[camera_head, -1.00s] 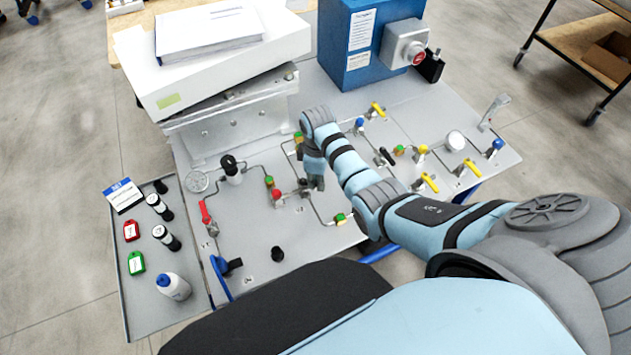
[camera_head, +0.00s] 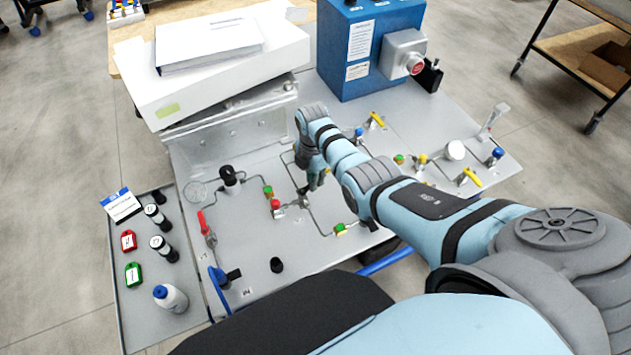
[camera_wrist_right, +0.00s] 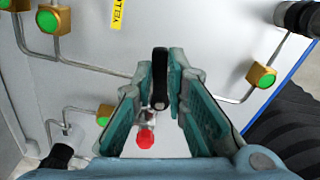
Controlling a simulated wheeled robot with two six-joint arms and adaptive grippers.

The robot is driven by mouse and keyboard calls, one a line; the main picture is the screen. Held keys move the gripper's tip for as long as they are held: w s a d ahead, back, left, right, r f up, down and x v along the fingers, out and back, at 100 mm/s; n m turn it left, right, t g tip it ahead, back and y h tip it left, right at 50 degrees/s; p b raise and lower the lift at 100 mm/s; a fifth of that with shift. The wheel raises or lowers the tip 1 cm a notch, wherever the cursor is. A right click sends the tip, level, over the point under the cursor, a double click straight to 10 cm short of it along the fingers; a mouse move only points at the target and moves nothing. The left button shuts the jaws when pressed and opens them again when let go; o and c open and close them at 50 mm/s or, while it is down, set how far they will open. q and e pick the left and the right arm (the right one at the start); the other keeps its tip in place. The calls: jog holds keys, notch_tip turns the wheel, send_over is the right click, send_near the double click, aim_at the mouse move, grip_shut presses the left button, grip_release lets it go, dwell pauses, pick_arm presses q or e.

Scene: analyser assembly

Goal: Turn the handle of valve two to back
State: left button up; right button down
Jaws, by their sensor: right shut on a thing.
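My right gripper (camera_head: 313,182) points down at a small valve (camera_head: 303,202) in the middle of the grey panel. In the right wrist view, the gripper (camera_wrist_right: 160,85) is shut on a black valve handle (camera_wrist_right: 160,62), with a finger on each side of it. The handle stands roughly upright in that picture. A red cap (camera_wrist_right: 144,137) shows below it, between the fingers. The fingers hide most of the valve body. I cannot read a label that marks this as valve two. My left gripper is not in view.
A white box (camera_head: 225,85) and a blue box (camera_head: 385,30) stand behind. Thin pipes run across the panel.

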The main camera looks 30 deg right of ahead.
jog(key=n, duration=0.1)
jog(key=w+n, duration=0.1)
jog(key=n+b, duration=0.1)
jog(key=shift+w+a+n, duration=0.2)
jog(key=shift+a+n, duration=0.05)
jog(key=shift+n, duration=0.15)
jog(key=n, duration=0.2)
jog(key=w+n+b, duration=0.1)
jog(key=shift+a+n, duration=0.3)
jog(key=shift+a, duration=0.05)
jog(key=n, duration=0.1)
jog(key=a+n+b, duration=0.1)
jog(key=n, duration=0.1)
jog(key=shift+w, duration=0.3)
jog(key=shift+w+a+n, duration=0.1)
jog(key=shift+a+n, duration=0.15)
jog(key=shift+n, duration=0.5)
jog(key=shift+a+n, duration=0.2)
jog(key=shift+n, duration=0.55)
jog(key=c, duration=1.6)
grip_release()
